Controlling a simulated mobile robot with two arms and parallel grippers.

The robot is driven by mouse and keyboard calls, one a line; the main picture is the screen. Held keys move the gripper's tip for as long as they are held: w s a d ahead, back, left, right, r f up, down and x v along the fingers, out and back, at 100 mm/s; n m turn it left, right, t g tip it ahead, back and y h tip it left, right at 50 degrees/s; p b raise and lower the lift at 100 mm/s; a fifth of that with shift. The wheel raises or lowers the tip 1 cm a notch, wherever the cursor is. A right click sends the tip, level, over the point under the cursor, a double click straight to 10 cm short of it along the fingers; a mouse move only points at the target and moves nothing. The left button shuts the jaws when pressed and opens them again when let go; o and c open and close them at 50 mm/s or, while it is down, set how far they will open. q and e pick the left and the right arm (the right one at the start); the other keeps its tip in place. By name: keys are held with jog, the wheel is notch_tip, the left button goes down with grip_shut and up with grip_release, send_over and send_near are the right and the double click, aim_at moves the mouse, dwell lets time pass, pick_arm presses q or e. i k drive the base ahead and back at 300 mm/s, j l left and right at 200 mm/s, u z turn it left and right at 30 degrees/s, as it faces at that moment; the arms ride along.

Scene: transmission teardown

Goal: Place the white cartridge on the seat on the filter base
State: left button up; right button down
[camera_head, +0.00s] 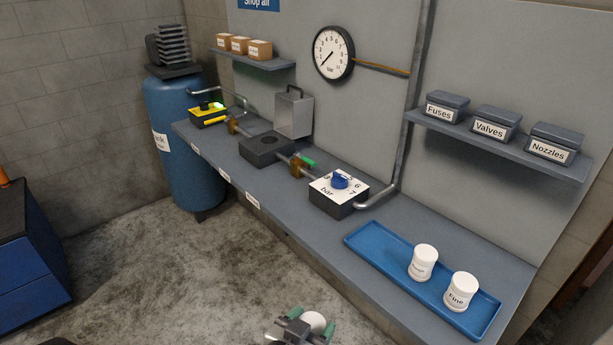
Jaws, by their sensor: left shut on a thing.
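My left gripper (304,330) is at the bottom edge, over the concrete floor in the picture. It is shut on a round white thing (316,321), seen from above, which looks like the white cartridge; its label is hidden. The filter base appears to be the dark block (252,157) with a round dark seat (268,142) on top, in the pipe line on the bench. The seat looks empty. The gripper is well apart from it. My right gripper is not in view.
A blue tray (381,244) on the bench (300,222) holds two white cartridges, one (424,262) and one labelled Fine (460,291). Blue tank (181,150) left.

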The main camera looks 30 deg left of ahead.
aim_at(269, 140)
jog(key=i+j, duration=0.15)
jog(key=j, duration=0.2)
jog(key=i+j, duration=0.1)
jog(key=j, duration=0.25)
jog(key=i+j, duration=0.15)
jog(key=j, duration=0.2)
jog(key=i+j, duration=0.15)
jog(key=j, duration=0.2)
jog(key=i+j, duration=0.15)
jog(key=j, duration=0.25)
